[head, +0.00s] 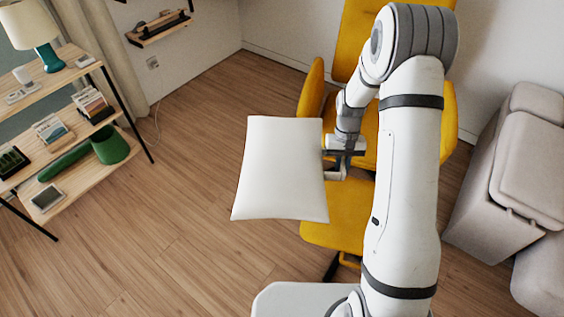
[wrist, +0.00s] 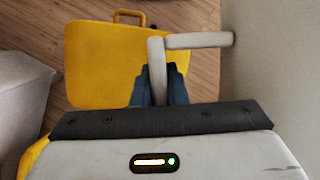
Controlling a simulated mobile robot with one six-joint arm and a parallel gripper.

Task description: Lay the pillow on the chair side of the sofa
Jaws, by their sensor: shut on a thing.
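The white pillow (head: 282,168) is held out in the air left of the yellow chair (head: 335,215) in the head view. My gripper (head: 332,160) is shut on the pillow's right edge. The light grey sofa (head: 495,190) stands at the right in the head view, right of the chair and my arm. My arm hides part of the chair and perhaps part of the sofa. The chair seat (wrist: 105,60) shows below in the wrist view.
A wooden shelf unit (head: 75,148) at the left holds a lamp (head: 37,35), books and a green watering can (head: 110,146). A small wall shelf (head: 160,27) hangs at the back. The wood floor (head: 165,225) between the shelf unit and chair is clear.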

